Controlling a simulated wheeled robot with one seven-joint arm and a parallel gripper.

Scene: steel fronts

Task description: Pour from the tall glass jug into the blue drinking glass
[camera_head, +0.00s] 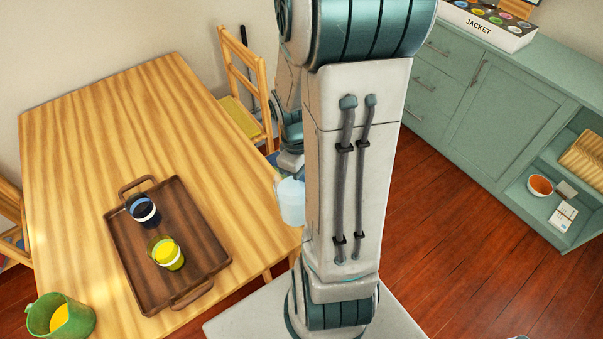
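The blue drinking glass (143,208), dark blue with a pale band, stands in the brown tray (182,215) on the wooden table. A pale, see-through jug-like vessel (291,204), which may be the tall glass jug, shows at the table's right edge. My arm hides its right side. My gripper (289,163) is mostly hidden behind my arm, just above this vessel. I cannot tell whether its fingers are open or hold the vessel.
A yellow glass (167,253) stands close to the blue one in the tray. A green vessel (61,317) with yellow contents is at the table's lower left corner. Wooden chairs (245,90) flank the table. A green cabinet (500,110) is at right. The far tabletop is clear.

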